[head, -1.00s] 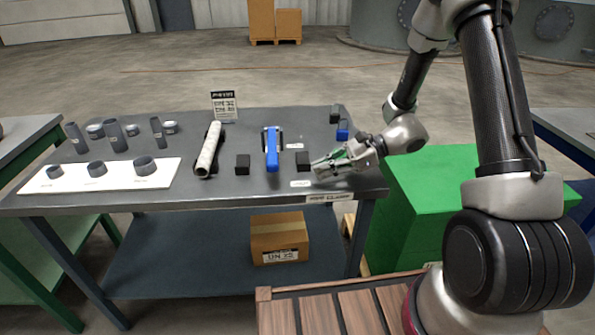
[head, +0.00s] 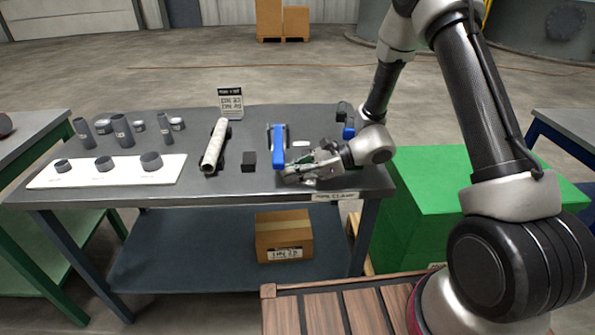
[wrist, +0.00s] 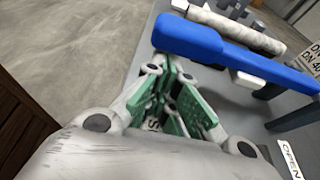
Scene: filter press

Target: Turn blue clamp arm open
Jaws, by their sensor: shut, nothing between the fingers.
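The blue clamp arm (head: 279,147) stands on the grey table (head: 215,187), its long bar pointing toward the table's front edge. In the wrist view the blue bar (wrist: 235,55) lies just ahead of the fingertips and runs to the right. My gripper (head: 289,175) is low over the table at the front end of the bar, on its right side. In the wrist view my gripper (wrist: 172,72) is shut with nothing between its green pads. The fingertips are close to the bar; I cannot tell whether they touch it.
A black block (head: 249,161) and a white roll (head: 215,146) stand left of the clamp. A white board with grey rings (head: 60,178) lies further left. An "OPEN" label (wrist: 291,160) shows at the wrist view's right. A green box (head: 440,195) stands right of the table.

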